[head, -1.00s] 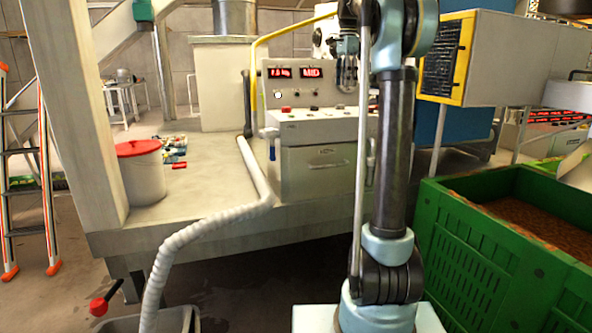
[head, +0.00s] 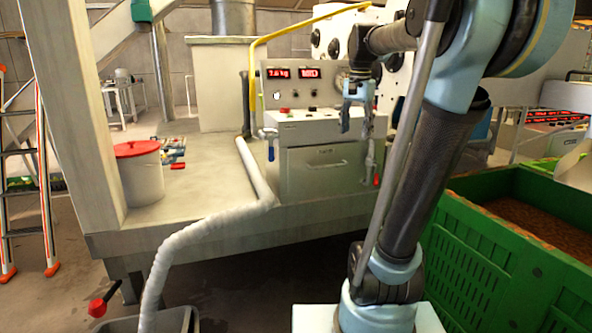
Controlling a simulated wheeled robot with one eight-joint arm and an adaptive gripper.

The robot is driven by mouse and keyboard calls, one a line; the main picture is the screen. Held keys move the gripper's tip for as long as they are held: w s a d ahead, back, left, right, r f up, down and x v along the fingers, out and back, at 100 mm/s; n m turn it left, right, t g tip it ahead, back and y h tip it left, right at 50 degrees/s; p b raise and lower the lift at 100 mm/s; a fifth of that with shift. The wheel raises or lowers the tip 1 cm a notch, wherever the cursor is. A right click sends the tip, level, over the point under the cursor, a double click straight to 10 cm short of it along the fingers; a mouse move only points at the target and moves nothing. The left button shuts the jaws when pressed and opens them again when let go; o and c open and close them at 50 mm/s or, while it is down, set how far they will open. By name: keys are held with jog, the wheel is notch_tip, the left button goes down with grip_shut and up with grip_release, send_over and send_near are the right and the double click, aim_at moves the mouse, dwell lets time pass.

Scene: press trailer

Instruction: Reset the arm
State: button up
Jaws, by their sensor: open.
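My arm rises from its base at the lower middle of the head view and leans to the right. Its upper links bend back to the left at the top. My gripper (head: 356,128) hangs below the wrist with its fingers pointing down and apart. It is open and nothing shows between the fingers. In the picture it lies over the right part of the grey control cabinet (head: 318,172). I cannot tell how far it is from the cabinet.
A green crate (head: 480,245) with brown contents stands at the right, close to my arm. A white bucket with a red lid (head: 139,172) stands on the platform at the left. A pale hose (head: 205,230) runs down to a grey bin. An orange-footed ladder (head: 42,180) stands far left.

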jog(key=s+f+n, duration=0.4)
jog(key=s+f, duration=0.7)
jog(key=f, duration=0.3)
jog(key=s+f+n+t, duration=0.1)
jog(key=s+f+n, duration=0.3)
jog(key=s+f, duration=0.7)
notch_tip(320, 180, down, 4)
jog(key=shift+r, duration=0.25)
jog(key=shift+w+f, duration=0.2)
jog(key=shift+w, duration=0.25)
